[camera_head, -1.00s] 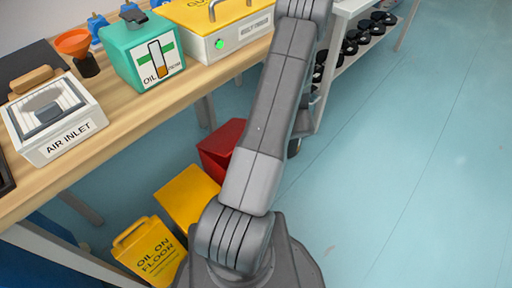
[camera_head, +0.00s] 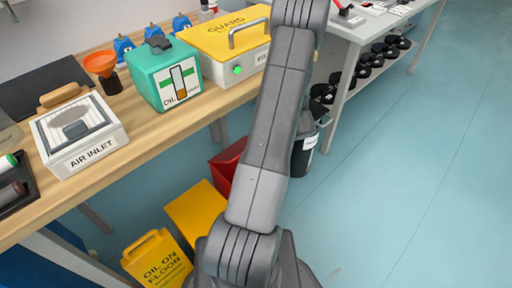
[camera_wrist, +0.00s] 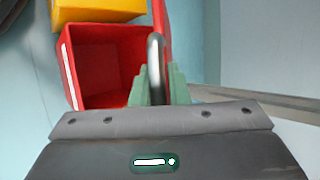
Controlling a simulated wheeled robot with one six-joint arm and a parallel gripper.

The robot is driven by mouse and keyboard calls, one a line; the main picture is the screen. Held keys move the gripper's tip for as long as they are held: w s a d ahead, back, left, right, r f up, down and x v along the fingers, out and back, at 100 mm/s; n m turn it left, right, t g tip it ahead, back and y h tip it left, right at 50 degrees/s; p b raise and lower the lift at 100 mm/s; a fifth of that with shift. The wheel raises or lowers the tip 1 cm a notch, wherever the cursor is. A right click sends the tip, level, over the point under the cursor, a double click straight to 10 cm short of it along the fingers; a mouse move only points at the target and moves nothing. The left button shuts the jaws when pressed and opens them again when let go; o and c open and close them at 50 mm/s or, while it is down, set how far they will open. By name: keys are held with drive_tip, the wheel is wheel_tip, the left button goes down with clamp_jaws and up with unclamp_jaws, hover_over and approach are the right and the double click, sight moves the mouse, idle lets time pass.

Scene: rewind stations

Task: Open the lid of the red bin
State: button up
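The red bin (camera_wrist: 108,70) shows in the wrist view with its inside exposed and empty as far as I can see. Its red lid (camera_wrist: 162,18) stands up along the bin's right side, seen almost edge-on. My gripper (camera_wrist: 160,82) has its green fingers on either side of the lid's grey handle (camera_wrist: 155,52) and is closed on it. In the head view, the red bin (camera_head: 227,162) is on the floor beside the workbench, partly behind my arm. My gripper is hidden there.
A dark bin (camera_head: 304,158) stands right of my arm. The workbench (camera_head: 130,150) lies to the left, a shelf table (camera_head: 345,40) behind. Floor at right is clear.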

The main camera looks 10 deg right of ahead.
drive_tip(key=o, duration=0.4)
drive_tip(key=shift+c, duration=0.2)
drive_tip(key=p+v, duration=0.2)
drive_tip(key=v, duration=1.1)
drive_tip(key=shift+d+r, duration=0.15)
drive_tip(key=shift+d, duration=0.2)
drive_tip(key=b+x, duration=0.2)
drive_tip(key=x, duration=1.1)
drive_tip(key=shift+a+f, duration=0.25)
drive_tip(key=shift+f, duration=0.15)
drive_tip(key=shift+s+r, duration=0.1)
